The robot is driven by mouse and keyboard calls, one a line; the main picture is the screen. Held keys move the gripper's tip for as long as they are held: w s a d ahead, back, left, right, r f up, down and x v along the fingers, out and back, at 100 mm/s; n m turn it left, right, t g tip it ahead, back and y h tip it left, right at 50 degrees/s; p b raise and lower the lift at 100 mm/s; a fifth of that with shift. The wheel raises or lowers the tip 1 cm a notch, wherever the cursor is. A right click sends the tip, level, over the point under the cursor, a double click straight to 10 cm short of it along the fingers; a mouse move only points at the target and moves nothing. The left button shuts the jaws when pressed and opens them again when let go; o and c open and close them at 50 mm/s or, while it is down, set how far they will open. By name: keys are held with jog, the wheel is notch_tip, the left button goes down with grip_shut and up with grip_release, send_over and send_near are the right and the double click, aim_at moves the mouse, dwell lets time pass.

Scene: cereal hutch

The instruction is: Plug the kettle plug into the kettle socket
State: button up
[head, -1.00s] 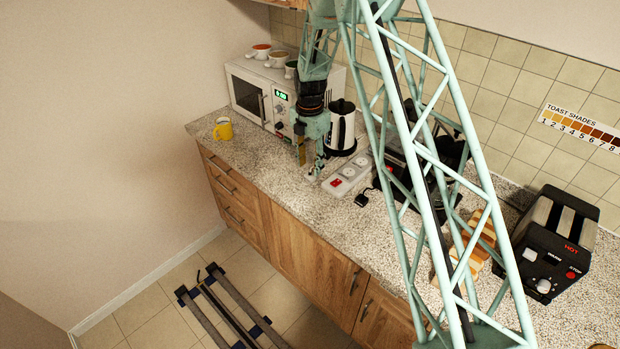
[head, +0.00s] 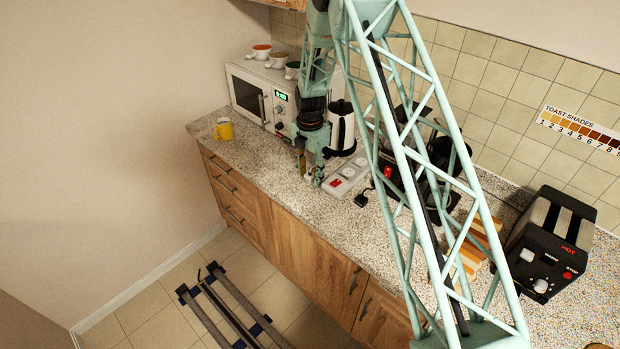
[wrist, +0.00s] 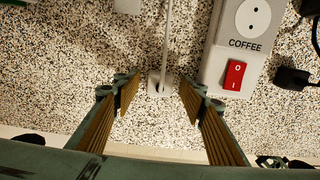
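A small pale plug (wrist: 160,84) with a white cord running up from it lies on the counter in the wrist view; I take it as the kettle plug. My gripper (wrist: 158,92) is open, with one finger on each side of the plug and visible gaps to it. The gripper (head: 310,177) is low over the counter in the head view, left of the white socket strip (head: 349,175). In the wrist view the strip (wrist: 213,70) shows a round socket (wrist: 259,14) labelled COFFEE and a red switch (wrist: 234,75). A kettle label is not visible. The kettle (head: 341,130) stands behind the gripper.
A black plug (head: 361,200) lies right of the strip. A microwave (head: 253,95) with cups on top and a yellow mug (head: 223,129) are at the left. A coffee machine (head: 400,160), bread (head: 470,250) and a toaster (head: 550,240) are at the right. Counter in front of the gripper is clear.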

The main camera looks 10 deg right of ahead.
aim_at(310, 175)
jog(key=shift+c, duration=0.9)
jog(key=c, duration=0.7)
jog(key=shift+r, duration=0.2)
jog(key=shift+c, duration=0.2)
jog(key=shift+r+b, duration=0.45)
jog(key=shift+r, duration=1)
jog(key=shift+s+r, duration=0.1)
jog(key=shift+s, duration=0.1)
jog(key=s+b, duration=0.1)
jog(key=s, duration=0.4)
jog(key=s+d+r+b, duration=0.1)
jog(key=s, duration=0.9)
jog(key=shift+s+d+r+b, duration=0.2)
jog(key=shift+s+r+b, duration=0.05)
jog(key=shift+b, duration=0.15)
